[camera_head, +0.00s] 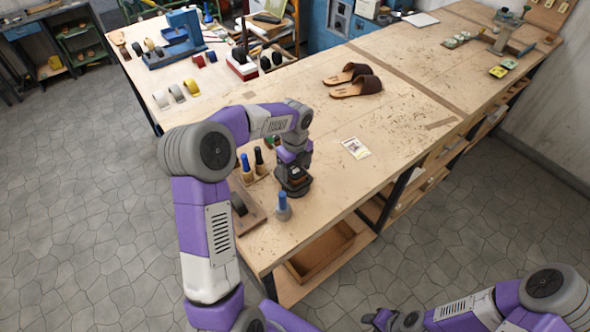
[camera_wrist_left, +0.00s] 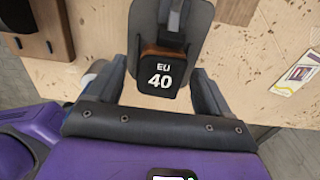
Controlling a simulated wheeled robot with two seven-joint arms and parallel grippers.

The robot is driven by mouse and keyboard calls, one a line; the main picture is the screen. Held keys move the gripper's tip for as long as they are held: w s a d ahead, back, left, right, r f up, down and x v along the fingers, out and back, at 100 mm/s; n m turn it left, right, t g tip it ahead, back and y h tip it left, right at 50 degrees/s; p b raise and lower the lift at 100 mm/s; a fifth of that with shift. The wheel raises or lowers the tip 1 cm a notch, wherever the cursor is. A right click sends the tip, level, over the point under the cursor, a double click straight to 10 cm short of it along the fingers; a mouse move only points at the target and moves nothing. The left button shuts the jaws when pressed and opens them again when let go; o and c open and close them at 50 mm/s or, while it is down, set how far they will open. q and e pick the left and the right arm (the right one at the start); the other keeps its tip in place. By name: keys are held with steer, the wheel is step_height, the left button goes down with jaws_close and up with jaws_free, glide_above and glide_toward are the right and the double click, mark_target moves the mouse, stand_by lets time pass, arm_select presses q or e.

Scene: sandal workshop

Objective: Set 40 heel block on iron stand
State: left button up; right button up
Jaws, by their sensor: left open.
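The 40 heel block (camera_wrist_left: 162,72) is brown with a black face reading "EU 40". In the left wrist view it sits between my left gripper's two fingers, with a gap at each side. It appears to rest at the near end of a grey rounded plate, which looks like the iron stand (camera_wrist_left: 198,22); the exact contact is hidden. In the head view, my left gripper (camera_head: 293,168) is open above the dark stand (camera_head: 294,190) near the bench's front left corner, largely covering the block. My right gripper (camera_head: 380,319) is low at the bottom, away from the bench; its fingers are unclear.
A blue-topped tool (camera_head: 283,206) stands just in front of the stand. More handled tools (camera_head: 259,160) stand behind it to the left. A printed card (camera_head: 355,148) lies to the right, and brown sandals (camera_head: 356,82) lie farther back. The bench (camera_head: 400,115) between them is mostly clear.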

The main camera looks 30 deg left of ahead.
arm_select(q)
step_height(320, 180, up, 11)
steer(key=p, duration=0.1)
steer(key=shift+r, duration=0.2)
steer(key=shift+r, duration=0.1)
stand_by(0.4)
